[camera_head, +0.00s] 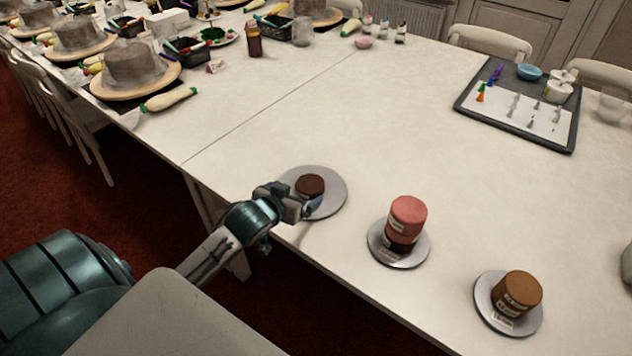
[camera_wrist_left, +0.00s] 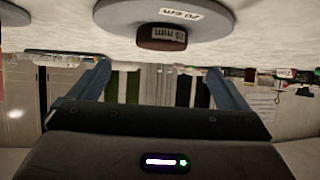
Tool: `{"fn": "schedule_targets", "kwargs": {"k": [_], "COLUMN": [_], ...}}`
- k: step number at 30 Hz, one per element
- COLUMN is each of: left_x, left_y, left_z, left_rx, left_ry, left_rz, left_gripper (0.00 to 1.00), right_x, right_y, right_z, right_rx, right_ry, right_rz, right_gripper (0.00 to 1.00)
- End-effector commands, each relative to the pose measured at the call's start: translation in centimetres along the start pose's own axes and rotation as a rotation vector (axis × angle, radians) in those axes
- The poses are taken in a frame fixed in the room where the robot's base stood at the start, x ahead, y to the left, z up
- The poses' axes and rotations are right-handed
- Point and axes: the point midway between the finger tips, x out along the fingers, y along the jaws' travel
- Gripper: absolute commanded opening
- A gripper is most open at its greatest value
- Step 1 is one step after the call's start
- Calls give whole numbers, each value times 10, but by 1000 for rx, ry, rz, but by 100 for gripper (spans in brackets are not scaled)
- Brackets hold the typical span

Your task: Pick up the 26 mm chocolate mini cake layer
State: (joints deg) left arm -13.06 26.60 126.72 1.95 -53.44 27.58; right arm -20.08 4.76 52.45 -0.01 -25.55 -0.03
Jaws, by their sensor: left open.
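The chocolate mini cake layer (camera_head: 310,184) is a short dark brown disc lying on a grey round turntable (camera_head: 331,208) near the table's front edge. In the left wrist view, which looks upside down, the layer (camera_wrist_left: 146,44) carries a label that seems to read 26 mm, and the turntable (camera_wrist_left: 205,20) is marked 20 cm. My left gripper (camera_head: 301,205) is at the front rim of this turntable, close to the layer. Its two fingers are spread apart with nothing between them in the left wrist view (camera_wrist_left: 162,85). My right gripper is not in view.
To the right stand a turntable with pink and dark layers stacked (camera_head: 407,219) and another with a brown layer (camera_head: 519,291). A dark tray (camera_head: 470,102) with piping tips lies at the back right. The table middle is clear.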

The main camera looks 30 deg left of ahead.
Motion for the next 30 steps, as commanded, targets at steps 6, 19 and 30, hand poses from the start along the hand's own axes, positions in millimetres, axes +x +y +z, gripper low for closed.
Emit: {"fn": "schedule_targets", "kwargs": {"k": [6,19,30], "left_x": [33,82,91], "left_y": [0,-2,-2], "left_z": [0,2,3], "left_rx": [-4,-3,0], "left_ry": [-1,-1,-1], "left_rz": [1,0,1], "left_gripper": [98,98,94], "right_x": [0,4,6], "right_y": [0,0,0], "right_z": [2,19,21], "right_rx": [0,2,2], "right_ry": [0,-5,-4], "right_rz": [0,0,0], "right_gripper": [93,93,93]}}
